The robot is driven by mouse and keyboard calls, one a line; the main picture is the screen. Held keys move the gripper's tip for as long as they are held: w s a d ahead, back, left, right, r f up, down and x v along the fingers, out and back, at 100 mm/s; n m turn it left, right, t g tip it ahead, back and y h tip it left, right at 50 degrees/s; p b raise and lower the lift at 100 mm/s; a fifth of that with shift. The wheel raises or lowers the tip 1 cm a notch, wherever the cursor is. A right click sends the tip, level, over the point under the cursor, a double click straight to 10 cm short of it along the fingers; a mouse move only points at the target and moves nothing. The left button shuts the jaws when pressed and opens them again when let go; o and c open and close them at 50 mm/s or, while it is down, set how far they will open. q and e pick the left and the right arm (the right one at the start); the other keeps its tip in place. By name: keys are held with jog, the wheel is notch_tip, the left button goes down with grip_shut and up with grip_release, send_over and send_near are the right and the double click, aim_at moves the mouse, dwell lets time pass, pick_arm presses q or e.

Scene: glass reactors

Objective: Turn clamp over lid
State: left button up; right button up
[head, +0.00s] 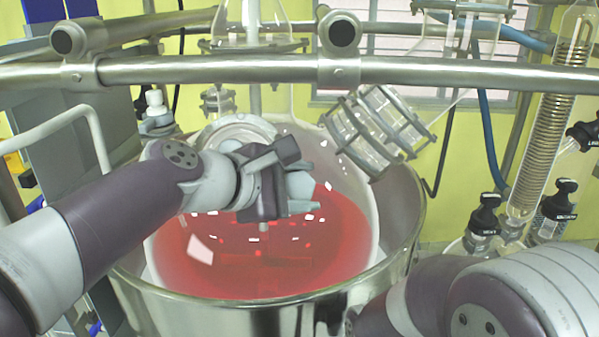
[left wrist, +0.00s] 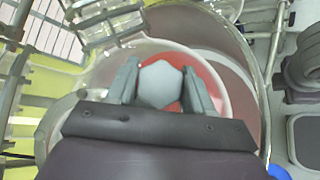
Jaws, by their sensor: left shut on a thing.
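My left gripper (head: 300,190) is over the glass reactor vessel, in front of a round glass fitting (head: 238,131) that may be the lid. Its fingers are shut on a pale grey faceted piece (head: 298,184), which may be part of the clamp. In the left wrist view my left gripper (left wrist: 160,88) has one finger on each side of this pale grey piece (left wrist: 159,84). The gripper and arm hide part of the round fitting, so I cannot tell how the clamp sits on it. My right arm shows at the lower right; its gripper is out of view.
The glass reactor (head: 372,225) holds red liquid (head: 290,245) inside a metal jacket (head: 405,235). A metal rail (head: 430,72) crosses above. A tilted glass flange (head: 377,130) is right of the gripper. Black-handled valves (head: 485,215) and a coiled condenser (head: 548,120) stand at right.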

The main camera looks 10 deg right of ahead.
pick_arm(q)
jog(key=shift+r+m+g+p, duration=0.2)
jog(key=shift+m+g+p, duration=0.3)
jog(key=shift+m, duration=0.1)
jog(key=o, duration=0.9)
jog(key=shift+o, duration=0.5)
jog(key=shift+s+f, duration=0.1)
jog(key=shift+s, duration=0.05)
